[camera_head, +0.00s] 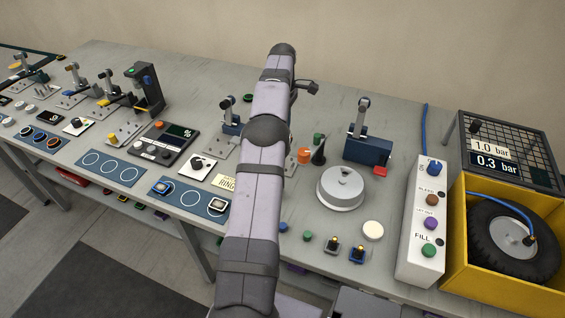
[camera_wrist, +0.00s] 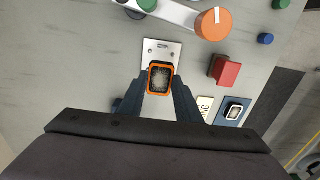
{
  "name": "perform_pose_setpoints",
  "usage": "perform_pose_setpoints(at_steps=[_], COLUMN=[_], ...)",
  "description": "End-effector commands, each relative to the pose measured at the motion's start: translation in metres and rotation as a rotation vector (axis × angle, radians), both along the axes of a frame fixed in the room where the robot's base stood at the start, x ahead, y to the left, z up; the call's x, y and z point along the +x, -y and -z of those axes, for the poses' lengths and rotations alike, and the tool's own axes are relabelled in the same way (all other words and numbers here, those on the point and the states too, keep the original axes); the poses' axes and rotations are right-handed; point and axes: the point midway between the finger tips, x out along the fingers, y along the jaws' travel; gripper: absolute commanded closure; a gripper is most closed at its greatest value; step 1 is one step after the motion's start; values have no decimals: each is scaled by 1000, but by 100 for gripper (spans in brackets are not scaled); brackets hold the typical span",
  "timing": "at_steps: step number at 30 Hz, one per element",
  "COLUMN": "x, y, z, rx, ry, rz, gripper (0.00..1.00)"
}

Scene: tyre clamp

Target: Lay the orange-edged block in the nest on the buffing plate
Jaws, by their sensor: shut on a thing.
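I cannot tell whether the block touches the plate. In the head view my arm hides the gripper and the block.
In the wrist view an orange knob (camera_wrist: 214,22) and a red block (camera_wrist: 225,70) stand to the right. A blue mat holding a dark-edged block (camera_wrist: 234,110) lies lower right. In the head view a round metal drum (camera_head: 341,189) and a control box (camera_head: 421,225) stand right of my arm.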

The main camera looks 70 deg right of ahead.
Motion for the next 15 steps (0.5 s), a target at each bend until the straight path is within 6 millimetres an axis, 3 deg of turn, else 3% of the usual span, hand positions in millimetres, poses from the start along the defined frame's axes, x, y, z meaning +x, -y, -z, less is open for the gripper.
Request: perform_pose_setpoints(at_steps=[15], x=[1], y=[0], z=[59], rx=[1], ry=[0], rz=[0], gripper=[92])
